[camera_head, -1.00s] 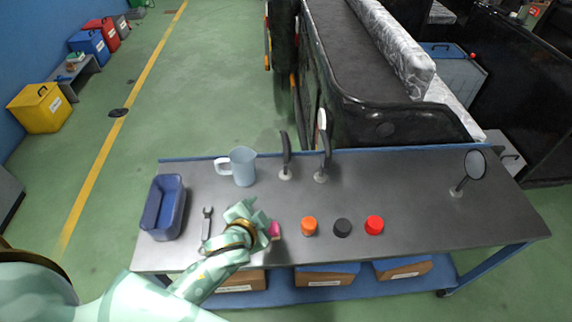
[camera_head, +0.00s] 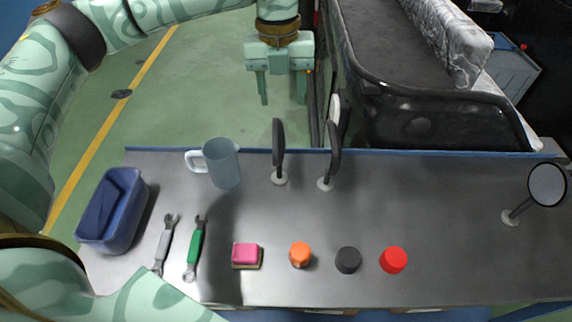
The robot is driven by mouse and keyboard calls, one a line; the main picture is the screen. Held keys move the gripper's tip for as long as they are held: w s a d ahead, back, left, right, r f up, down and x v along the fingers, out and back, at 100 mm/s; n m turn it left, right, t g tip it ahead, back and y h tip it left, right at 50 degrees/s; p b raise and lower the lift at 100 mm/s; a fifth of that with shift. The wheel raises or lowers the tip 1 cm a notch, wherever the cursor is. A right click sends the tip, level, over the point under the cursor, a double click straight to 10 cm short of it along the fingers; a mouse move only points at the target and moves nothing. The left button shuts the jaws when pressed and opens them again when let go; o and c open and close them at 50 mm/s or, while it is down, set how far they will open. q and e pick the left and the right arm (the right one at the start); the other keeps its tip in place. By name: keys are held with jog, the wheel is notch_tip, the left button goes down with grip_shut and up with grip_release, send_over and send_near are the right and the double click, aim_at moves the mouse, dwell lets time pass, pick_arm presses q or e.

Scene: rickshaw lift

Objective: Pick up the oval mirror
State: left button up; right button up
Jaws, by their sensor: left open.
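A mirror with a round-looking grey face (camera_head: 547,185) stands on a short stem and pale base at the right end of the grey table (camera_head: 430,215). Two other dark mirrors on stems, the first (camera_head: 278,145) and the second (camera_head: 334,165), stand upright near the far edge, seen nearly edge-on. I cannot tell from their faces which of the three is oval. My left gripper (camera_head: 283,98) is open and empty, pointing down, raised beyond the table's far edge above the two edge-on mirrors in the picture. My right gripper is out of view.
A blue bin (camera_head: 112,212), a jug (camera_head: 222,163), a grey wrench (camera_head: 165,245), a green-handled wrench (camera_head: 195,248), a pink sponge (camera_head: 246,255), and orange, black and red caps (camera_head: 393,260) lie on the table. A black rickshaw body (camera_head: 430,120) stands behind it.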

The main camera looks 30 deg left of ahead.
aim_at(278, 130)
pick_arm(q)
jog(key=shift+a+f+n+y+b, duration=0.3)
jog(key=shift+a+f+n+b, duration=0.1)
jog(key=shift+a+f, duration=0.4)
notch_tip(278, 130, down, 8)
jog(key=shift+w+d+r+b, duration=0.1)
jog(key=shift+b, duration=1.05)
jog(key=shift+f, duration=0.8)
jog(key=f+b, duration=0.1)
jog(key=f, duration=0.1)
jog(key=w+f+b, duration=0.1)
jog(key=f, duration=0.1)
jog(key=shift+f+b, duration=0.3)
jog(key=shift+f, duration=0.05)
jog(key=shift+s+r, duration=0.1)
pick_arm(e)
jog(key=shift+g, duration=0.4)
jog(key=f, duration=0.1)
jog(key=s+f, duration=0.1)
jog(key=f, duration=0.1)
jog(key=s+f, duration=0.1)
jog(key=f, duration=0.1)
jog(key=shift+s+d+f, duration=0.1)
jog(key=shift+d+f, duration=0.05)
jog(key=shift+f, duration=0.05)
pick_arm(q)
grip_shut()
